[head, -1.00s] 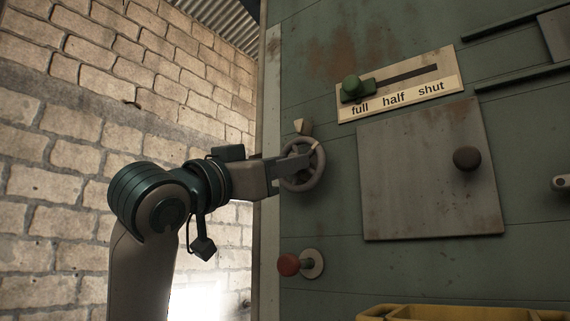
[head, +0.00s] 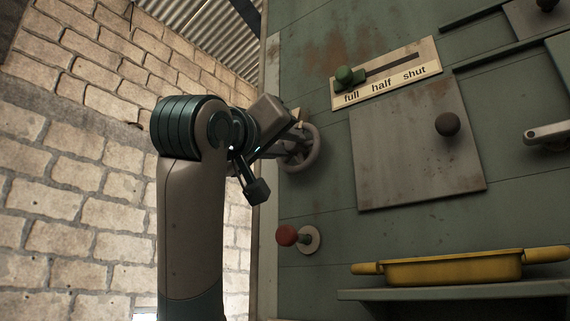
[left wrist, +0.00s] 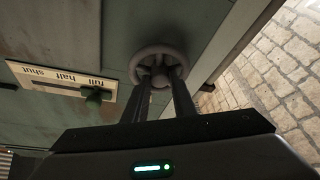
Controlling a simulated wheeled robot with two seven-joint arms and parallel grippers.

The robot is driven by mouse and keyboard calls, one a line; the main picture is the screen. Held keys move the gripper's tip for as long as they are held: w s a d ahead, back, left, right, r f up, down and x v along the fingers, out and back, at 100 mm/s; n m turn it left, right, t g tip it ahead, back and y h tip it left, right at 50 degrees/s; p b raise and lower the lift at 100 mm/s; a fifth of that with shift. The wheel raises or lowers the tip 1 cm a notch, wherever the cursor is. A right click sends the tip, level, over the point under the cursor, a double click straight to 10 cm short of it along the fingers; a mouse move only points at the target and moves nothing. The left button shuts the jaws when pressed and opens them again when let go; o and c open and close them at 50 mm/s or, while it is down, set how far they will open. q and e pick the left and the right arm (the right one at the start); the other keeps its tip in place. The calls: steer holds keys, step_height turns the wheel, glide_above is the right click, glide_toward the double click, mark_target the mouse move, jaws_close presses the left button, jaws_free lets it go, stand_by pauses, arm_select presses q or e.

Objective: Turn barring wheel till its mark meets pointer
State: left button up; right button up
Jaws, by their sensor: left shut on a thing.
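The barring wheel (head: 316,152) is a small grey handwheel at the left edge of the green panel. It also shows in the left wrist view (left wrist: 157,49), facing me with its hub between my fingers. My left gripper (head: 288,147) is shut on the wheel; in the left wrist view its two fingers (left wrist: 160,84) reach to either side of the hub. The pale pointer (head: 296,113) is just above the wheel, partly hidden by my gripper. I cannot make out the wheel's mark now. My right gripper is out of view.
A slider with a green knob (head: 344,75) stands at "full", up and right of the wheel. A hatch plate with a dark knob (head: 447,124) is to the right. A red knob (head: 287,235) is below. A yellow tray (head: 455,268) sits on a shelf.

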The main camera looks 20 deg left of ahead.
arm_select(q)
steer(key=n+b, duration=0.1)
steer(key=n, duration=0.1)
steer(key=n+y+b, duration=0.1)
steer(key=n, duration=0.1)
steer(key=shift+d+g+y, duration=0.15)
steer(key=shift+g+y, duration=0.15)
steer(key=shift+n, duration=0.3)
steer(key=shift+b, duration=0.3)
steer(key=shift+r, duration=0.1)
steer(key=o, duration=0.8)
steer(key=shift+c, duration=0.2)
steer(key=shift+s, duration=0.1)
